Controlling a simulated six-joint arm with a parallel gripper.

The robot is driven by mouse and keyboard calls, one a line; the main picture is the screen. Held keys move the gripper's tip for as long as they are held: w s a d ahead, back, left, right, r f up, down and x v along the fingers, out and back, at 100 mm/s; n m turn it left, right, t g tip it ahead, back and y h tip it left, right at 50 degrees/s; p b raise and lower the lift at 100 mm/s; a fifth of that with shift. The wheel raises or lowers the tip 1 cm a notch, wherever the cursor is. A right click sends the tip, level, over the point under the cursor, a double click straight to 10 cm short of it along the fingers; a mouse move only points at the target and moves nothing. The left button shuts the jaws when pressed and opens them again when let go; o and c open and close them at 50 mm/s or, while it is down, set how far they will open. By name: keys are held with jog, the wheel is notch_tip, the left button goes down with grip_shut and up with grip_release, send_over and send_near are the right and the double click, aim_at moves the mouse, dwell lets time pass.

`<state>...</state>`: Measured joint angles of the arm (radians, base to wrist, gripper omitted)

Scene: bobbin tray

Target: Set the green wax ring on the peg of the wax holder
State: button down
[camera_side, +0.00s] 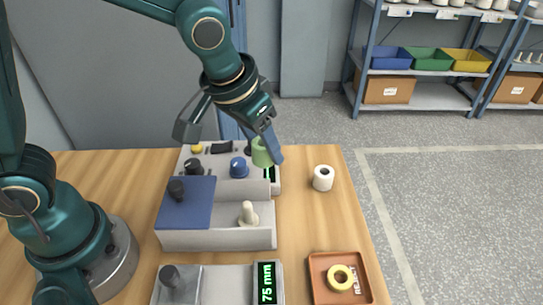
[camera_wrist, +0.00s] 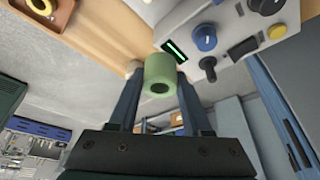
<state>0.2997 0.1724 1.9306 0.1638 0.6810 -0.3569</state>
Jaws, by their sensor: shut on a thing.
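My gripper (camera_side: 265,145) is shut on the green wax ring (camera_side: 264,153), a short green cylinder, and holds it in the air above the back right of the bench. In the wrist view the ring (camera_wrist: 158,70) sits between my two blue fingers (camera_wrist: 159,92), with its dark hole facing the camera. A cream peg (camera_side: 248,214) stands upright and bare in the open right part of a grey box (camera_side: 215,239), which looks like the wax holder. The ring is apart from the peg, above and behind it.
A white spool (camera_side: 323,178) stands at the right. An orange reject tray (camera_side: 318,287) holds a yellow ring (camera_side: 341,278). A control panel with knobs (camera_side: 239,167) is behind the box, and a unit with a 75 mm display (camera_side: 267,284) is in front.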

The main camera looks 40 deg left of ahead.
send_over(245, 205)
jog(key=w, duration=0.1)
jog(key=shift+f, duration=0.35)
jog(key=shift+s+f, duration=0.3)
jog(key=shift+s, duration=0.05)
jog(key=shift+f, duration=1.05)
jog(key=shift+f, duration=0.8)
jog(key=shift+f, duration=1.85)
jog(key=shift+c, duration=1.3)
grip_release()
